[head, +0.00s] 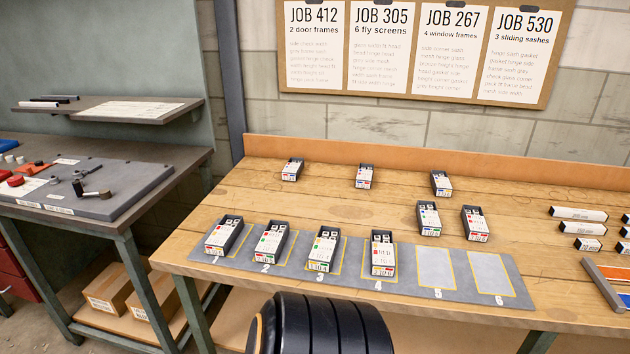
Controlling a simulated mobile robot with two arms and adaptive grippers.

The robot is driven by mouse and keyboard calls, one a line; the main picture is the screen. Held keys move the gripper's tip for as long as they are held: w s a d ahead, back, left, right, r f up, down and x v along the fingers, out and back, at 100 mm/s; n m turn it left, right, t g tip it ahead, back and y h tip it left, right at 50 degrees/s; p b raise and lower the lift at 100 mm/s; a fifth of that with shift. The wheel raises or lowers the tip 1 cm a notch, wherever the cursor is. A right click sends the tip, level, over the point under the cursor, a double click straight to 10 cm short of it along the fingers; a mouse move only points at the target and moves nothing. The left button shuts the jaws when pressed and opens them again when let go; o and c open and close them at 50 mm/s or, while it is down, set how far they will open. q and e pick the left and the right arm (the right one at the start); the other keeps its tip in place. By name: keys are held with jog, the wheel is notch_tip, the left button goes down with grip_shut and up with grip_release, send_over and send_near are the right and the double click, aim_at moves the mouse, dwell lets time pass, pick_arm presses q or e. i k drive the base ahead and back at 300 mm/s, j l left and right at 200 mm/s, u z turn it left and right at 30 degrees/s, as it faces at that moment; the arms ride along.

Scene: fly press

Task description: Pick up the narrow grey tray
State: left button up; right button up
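Several small dark grey trays with printed white cards and coloured marks stand on the wooden bench (400,190). One each sits on slot 1 (224,236), slot 2 (270,243), slot 3 (325,249) and slot 4 (383,253) of a grey mat (457,300). Others stand behind the mat: a back-left tray (292,169), a back-middle tray (366,176), a back-right tray (441,183), and two nearer ones (428,218) (475,223). I cannot tell which is the narrow one. Neither of my grippers is in view.
Slot 5 (436,268) and slot 6 (490,274) are empty. Pale-labelled dark bars (578,214) and an orange-edged frame (606,284) lie at the right. A job board (414,96) hangs behind.

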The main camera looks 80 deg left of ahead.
aim_at(222, 239)
jog(key=u, duration=3.35)
jog(key=i+j, duration=0.1)
jog(key=j, duration=0.2)
jog(key=i+j+z, duration=0.1)
jog(key=j, duration=0.2)
jog(key=i+j, duration=0.15)
jog(key=j, duration=0.15)
jog(key=i+j+z, duration=0.1)
jog(key=j, duration=0.2)
